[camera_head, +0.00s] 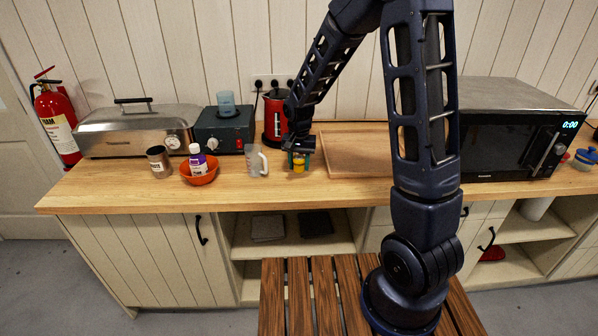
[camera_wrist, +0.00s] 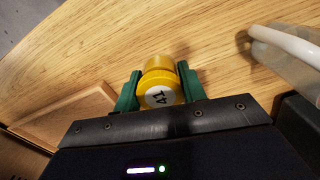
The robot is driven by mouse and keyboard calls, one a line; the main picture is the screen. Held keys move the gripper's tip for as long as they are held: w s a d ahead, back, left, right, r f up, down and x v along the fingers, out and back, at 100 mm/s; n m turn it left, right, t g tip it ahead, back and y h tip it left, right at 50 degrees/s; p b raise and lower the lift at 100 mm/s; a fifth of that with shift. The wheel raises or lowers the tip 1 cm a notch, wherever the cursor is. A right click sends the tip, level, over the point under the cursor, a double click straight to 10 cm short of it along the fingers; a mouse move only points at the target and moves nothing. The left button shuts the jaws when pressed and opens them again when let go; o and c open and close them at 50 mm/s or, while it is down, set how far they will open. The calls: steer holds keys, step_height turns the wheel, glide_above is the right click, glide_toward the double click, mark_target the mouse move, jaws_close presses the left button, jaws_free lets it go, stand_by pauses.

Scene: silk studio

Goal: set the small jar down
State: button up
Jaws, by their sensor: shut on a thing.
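The small jar (camera_wrist: 158,84) is yellow with a white round label marked "41" or "14", seen in the wrist view. My gripper (camera_wrist: 160,92) has its green fingers on both sides of the jar and is shut on it. In the head view, the small jar (camera_head: 299,166) shows between the fingers of my gripper (camera_head: 299,160), over the wooden counter (camera_head: 330,192) near its front. Whether the jar's base touches the counter cannot be told.
A clear mug (camera_head: 256,162) stands just left of the jar. An orange bowl (camera_head: 199,177) with a purple-labelled bottle (camera_head: 197,157) and a metal can (camera_head: 158,162) are further left. A wooden board (camera_head: 350,152) lies to the right. A red kettle (camera_head: 274,118) stands behind.

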mark_target(299, 171)
steer(key=shift+f, duration=1.75)
steer(key=shift+f, duration=0.1)
steer(key=o, duration=1)
